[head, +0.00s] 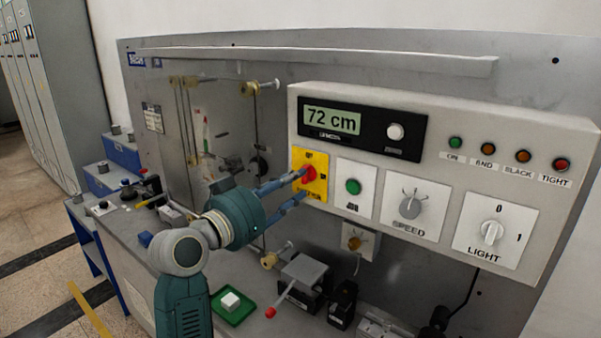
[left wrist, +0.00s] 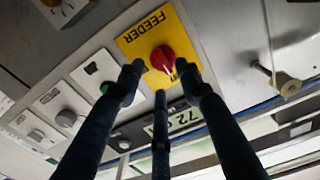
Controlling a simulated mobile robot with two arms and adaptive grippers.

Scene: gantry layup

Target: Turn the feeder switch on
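The feeder switch is a red rotary knob (head: 309,174) on a yellow plate (head: 323,163) at the left end of the control panel. In the left wrist view the red knob (left wrist: 163,59) sits on the yellow plate (left wrist: 151,27), which is marked FEEDER. My left gripper (head: 299,186) is at the plate, its fingers reaching toward the knob. In the left wrist view its fingers (left wrist: 160,78) are spread around the knob with small gaps visible, so it looks open. The fingers partly cover the plate, and I cannot read the knob's setting. My right gripper is not in view.
The panel (head: 455,125) also carries a 72 cm display (head: 332,119), a green button (head: 353,187), a SPEED knob (head: 410,206), a LIGHT switch (head: 491,234) and several lamps. Below are a lever with a red tip (head: 271,312) and a green tray (head: 246,306) with a white block.

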